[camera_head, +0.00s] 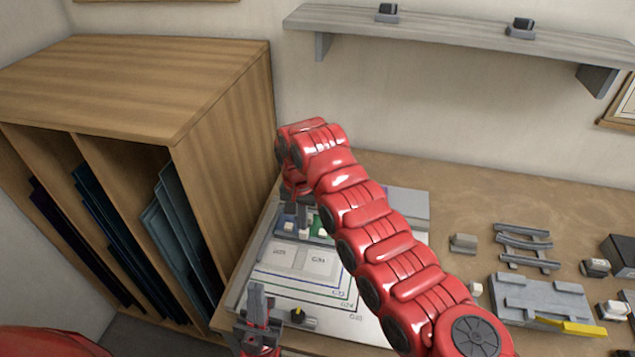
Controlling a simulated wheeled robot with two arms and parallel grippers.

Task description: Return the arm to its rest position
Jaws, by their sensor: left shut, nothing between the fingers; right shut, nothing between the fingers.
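My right arm, red and jointed, reaches from the bottom right up and left over the work board (408,205). Its wrist bends down at the far end, and my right gripper (297,213) hangs below it over the board's back left part, small and partly hidden. It is shut and holds nothing that I can see. My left gripper (256,298) is at the bottom, by the board's front left corner, with its grey fingers pointing up. It is shut and empty. Part of my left arm shows at the bottom left corner.
A wooden rack (222,105) with dark glass sheets (178,225) stands at the left. On the brown table (460,185), right of my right arm, are a grey rack (525,247), a grey block with a yellow strip (540,298) and small parts. A wall shelf (450,35) hangs above.

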